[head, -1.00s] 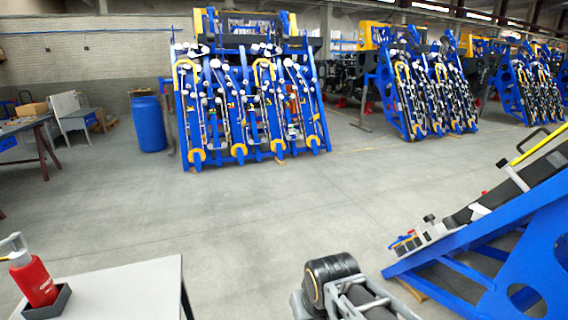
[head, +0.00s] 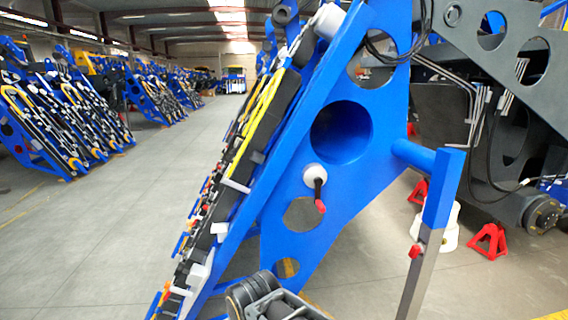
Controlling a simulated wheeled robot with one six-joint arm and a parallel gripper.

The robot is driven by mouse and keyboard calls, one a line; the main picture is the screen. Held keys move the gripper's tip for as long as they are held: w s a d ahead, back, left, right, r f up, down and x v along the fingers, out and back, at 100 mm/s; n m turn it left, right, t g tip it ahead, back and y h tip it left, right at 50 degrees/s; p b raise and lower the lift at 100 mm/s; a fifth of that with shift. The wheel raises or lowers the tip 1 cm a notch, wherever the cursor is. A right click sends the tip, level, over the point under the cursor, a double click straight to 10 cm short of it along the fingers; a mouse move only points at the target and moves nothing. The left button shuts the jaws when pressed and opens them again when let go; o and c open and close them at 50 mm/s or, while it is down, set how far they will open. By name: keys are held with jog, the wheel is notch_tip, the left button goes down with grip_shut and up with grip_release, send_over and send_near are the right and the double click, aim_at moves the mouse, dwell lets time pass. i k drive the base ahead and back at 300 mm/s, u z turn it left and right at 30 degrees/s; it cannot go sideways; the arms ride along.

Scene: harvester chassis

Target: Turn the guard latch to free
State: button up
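A latch (head: 318,185) sits on the blue side plate (head: 290,230) of the nearest harvester header in the head view. It has a white round base and a short dark handle that hangs down, slightly tilted, to a red tip. I take it to be the guard latch; no label shows. It is below a large round blue opening and above a cut-out hole. Part of my arm shows at the bottom edge, below and left of the latch and apart from it. My gripper's fingers do not show.
A blue and grey post (head: 425,235) with a small red piece stands right of the plate. Red stands (head: 488,241) and a white bucket-like thing (head: 436,226) are behind it. A dark chassis (head: 500,110) fills the upper right. Open floor (head: 100,235) lies left.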

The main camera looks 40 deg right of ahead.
aim_at(219, 176)
jog(key=z, duration=0.25)
jog(key=i, duration=0.35)
jog(key=z, duration=0.15)
jog(key=k, duration=0.6)
jog(key=u, duration=0.6)
jog(key=i, duration=0.65)
jog(key=u, duration=0.7)
jog(key=i, duration=0.95)
jog(key=z, duration=0.15)
